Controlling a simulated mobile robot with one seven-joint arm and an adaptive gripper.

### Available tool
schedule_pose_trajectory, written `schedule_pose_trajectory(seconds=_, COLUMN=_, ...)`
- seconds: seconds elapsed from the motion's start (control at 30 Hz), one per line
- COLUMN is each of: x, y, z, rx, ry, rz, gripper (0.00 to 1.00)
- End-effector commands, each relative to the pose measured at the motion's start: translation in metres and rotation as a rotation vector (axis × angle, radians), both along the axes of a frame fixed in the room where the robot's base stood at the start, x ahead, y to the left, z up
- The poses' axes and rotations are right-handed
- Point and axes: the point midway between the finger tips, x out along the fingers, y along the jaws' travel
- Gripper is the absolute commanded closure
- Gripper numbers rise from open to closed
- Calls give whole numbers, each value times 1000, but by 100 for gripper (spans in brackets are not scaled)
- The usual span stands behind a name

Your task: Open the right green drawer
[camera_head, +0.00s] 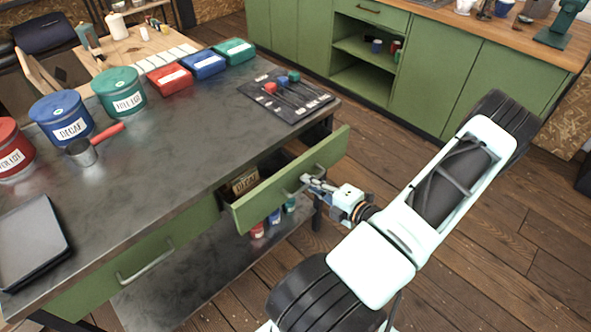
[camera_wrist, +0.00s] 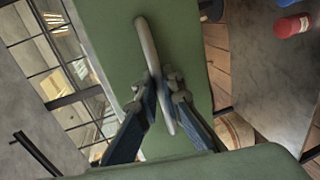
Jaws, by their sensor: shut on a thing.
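The right green drawer (camera_head: 262,206) under the dark worktop stands partly pulled out, with its front clear of the table edge. Its metal handle (camera_wrist: 147,45) runs along the green front, which fills the middle of the wrist view (camera_wrist: 110,25). My gripper (camera_head: 308,181) is at the handle, shut on it. In the wrist view the two fingers (camera_wrist: 160,84) close on the bar from both sides. A labelled brown thing (camera_head: 245,181) shows inside the drawer; the rest of the inside is hidden by the front and the worktop.
The left green drawer (camera_head: 95,281) is shut. On the worktop (camera_head: 190,140) stand red, blue (camera_head: 62,115) and green canisters, a scoop (camera_head: 82,151), small coloured boxes, a dark tool mat (camera_head: 287,97) and a tray (camera_head: 30,245). Open wooden floor (camera_head: 480,240) lies to the right.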

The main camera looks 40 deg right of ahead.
Motion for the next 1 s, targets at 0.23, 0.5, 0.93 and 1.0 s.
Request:
schedule_pose_trajectory(seconds=0.23, x=-72, y=-7, z=0, rx=0, ry=2, rz=-4, gripper=100)
schedule_pose_trajectory(seconds=0.5, x=-145, y=-12, z=-1, rx=0, ry=2, rz=-3, gripper=100)
schedule_pose_trajectory(seconds=0.93, x=-222, y=-17, z=-1, rx=0, ry=0, rz=-1, gripper=100)
schedule_pose_trajectory(seconds=1.0, x=-227, y=-18, z=0, rx=0, ry=-1, rz=-1, gripper=100)
